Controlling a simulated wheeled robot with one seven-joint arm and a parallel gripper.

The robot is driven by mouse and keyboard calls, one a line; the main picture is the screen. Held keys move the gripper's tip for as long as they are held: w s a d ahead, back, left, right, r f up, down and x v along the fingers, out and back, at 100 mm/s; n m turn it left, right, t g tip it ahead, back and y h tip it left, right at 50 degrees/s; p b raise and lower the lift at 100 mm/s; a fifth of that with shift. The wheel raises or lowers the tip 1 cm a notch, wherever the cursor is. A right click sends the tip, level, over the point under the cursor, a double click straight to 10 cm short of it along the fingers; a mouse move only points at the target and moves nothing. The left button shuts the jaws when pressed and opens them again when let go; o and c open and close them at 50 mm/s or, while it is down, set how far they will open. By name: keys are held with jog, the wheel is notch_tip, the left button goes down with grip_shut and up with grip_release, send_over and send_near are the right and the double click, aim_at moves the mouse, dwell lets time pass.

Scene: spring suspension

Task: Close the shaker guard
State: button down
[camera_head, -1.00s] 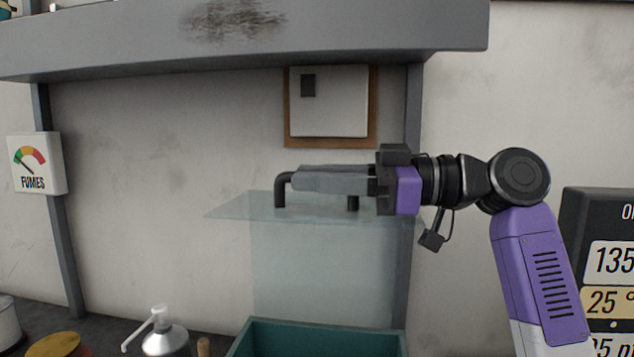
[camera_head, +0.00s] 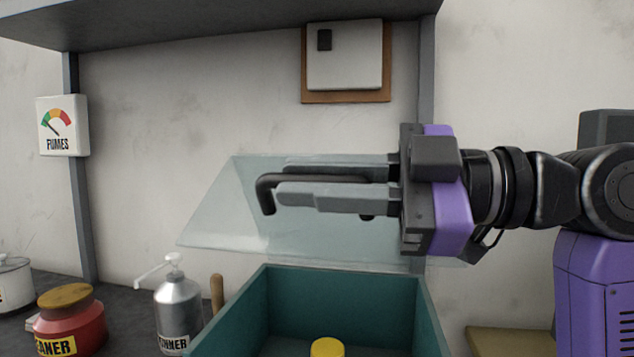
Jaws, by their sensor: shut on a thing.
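The shaker guard is a clear, pale glass panel (camera_head: 225,215) that stands tilted open above the teal shaker box (camera_head: 270,315). A black bar handle (camera_head: 266,191) is fixed to the panel. My gripper (camera_head: 280,182) reaches in from the right, and its two grey fingers lie along the handle, one on each side, shut on it. The handle's left bend sticks out past the fingertips, and most of its bar is hidden between them. A yellow lid (camera_head: 327,347) shows inside the open box. The panel's right part is hidden behind my gripper.
A silver thinner bottle with a pump (camera_head: 178,305) and a wooden stick (camera_head: 217,294) stand left of the box. A red cleaner pot (camera_head: 70,322) is further left. A grey shelf (camera_head: 200,20) hangs above.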

jog(key=shift+s+f, duration=0.3)
jog(key=shift+f, duration=0.1)
jog(key=c, duration=1.4)
grip_release()
jog(key=shift+s+d, duration=0.25)
jog(key=shift+d, duration=1)
jog(key=shift+s+d, duration=0.25)
jog(key=shift+d, duration=1.05)
jog(key=shift+s+d, duration=0.25)
jog(key=shift+d, duration=1)
jog(key=shift+d, duration=0.1)
